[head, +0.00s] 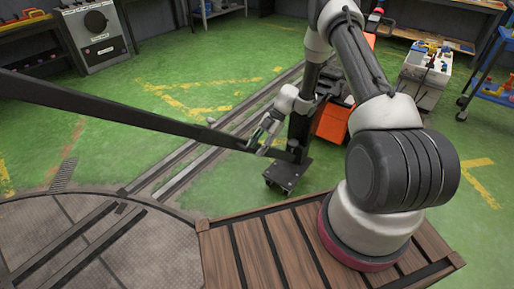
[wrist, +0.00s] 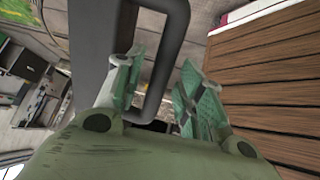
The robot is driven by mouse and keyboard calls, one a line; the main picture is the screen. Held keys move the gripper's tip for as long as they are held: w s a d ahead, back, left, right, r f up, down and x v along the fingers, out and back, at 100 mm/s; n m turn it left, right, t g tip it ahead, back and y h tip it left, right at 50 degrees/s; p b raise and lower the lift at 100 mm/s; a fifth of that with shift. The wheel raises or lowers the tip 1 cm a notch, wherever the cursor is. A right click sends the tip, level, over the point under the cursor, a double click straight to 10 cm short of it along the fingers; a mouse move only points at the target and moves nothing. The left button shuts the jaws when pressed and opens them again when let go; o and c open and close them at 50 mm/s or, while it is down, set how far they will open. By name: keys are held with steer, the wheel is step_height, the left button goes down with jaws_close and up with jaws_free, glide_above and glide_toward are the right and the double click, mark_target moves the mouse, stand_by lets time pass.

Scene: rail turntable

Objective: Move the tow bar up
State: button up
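The tow bar (head: 120,115) is a long dark beam running from the left edge of the head view to a small dark wheeled stand near the middle. A dark loop-shaped handle (wrist: 177,40) is on the bar (wrist: 92,45) in the wrist view. My gripper (head: 264,134) is beside the bar near its right end. In the wrist view its two green-padded fingers (wrist: 158,88) stand apart, with one side of the handle between them. A gap shows beside the handle, so the fingers look open. The far end of the bar is out of view.
The dark stand (head: 286,176) sits on the green floor beside the rails (head: 190,165). The round turntable plate (head: 90,240) is at lower left. Wooden decking (head: 260,250) is under my base. An orange box (head: 333,122) and a trolley (head: 425,72) stand behind my arm.

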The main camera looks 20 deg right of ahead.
steer(key=shift+a, duration=0.1)
steer(key=v, duration=1.2)
